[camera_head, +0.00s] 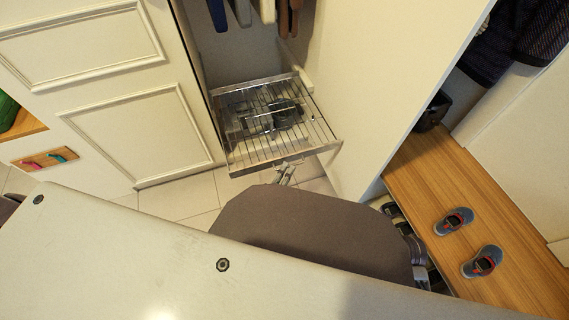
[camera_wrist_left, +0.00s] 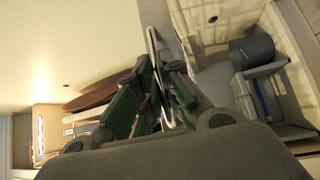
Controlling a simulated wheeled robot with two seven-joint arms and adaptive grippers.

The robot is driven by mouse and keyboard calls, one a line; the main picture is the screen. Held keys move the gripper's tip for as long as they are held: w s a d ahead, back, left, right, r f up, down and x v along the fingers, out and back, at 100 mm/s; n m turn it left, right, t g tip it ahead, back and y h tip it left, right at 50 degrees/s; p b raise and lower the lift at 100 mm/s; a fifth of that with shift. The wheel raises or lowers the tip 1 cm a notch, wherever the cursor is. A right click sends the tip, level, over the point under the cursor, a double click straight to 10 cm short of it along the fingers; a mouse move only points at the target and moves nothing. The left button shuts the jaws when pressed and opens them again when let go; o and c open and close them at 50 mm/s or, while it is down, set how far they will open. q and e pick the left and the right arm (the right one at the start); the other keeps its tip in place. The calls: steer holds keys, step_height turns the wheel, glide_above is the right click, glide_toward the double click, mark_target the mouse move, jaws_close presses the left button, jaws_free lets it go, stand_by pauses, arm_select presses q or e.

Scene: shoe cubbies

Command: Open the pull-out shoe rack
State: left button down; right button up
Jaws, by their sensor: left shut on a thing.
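The pull-out shoe rack (camera_head: 246,158) is a wire shelf with a metal frame, low inside the open cabinet in the head view. Its front rail lies near the cabinet opening, and dark shoes (camera_head: 284,113) show at the rack. My left gripper (camera_head: 286,170) is at the middle of the front rail. In the left wrist view, the green-padded fingers of my left gripper (camera_wrist_left: 151,100) are closed around a thin metal bar (camera_wrist_left: 152,45) of the rack. The exact contact is partly hidden by the fingers. My right gripper is not in view.
Clothes (camera_head: 268,10) hang above the rack. Cabinet side panels (camera_head: 375,80) flank it closely. A wooden bench (camera_head: 420,185) with two small shoes (camera_head: 470,240) stands at right. A strip of tiled floor (camera_head: 180,203) is clear in front of the cabinet.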

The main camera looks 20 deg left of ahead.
arm_select(q)
steer(key=shift+s+d, duration=0.25)
steer(key=shift+s, duration=0.2)
steer(key=c, duration=1.6)
jaws_free()
steer(key=shift+o, duration=0.2)
steer(key=shift+r, duration=0.15)
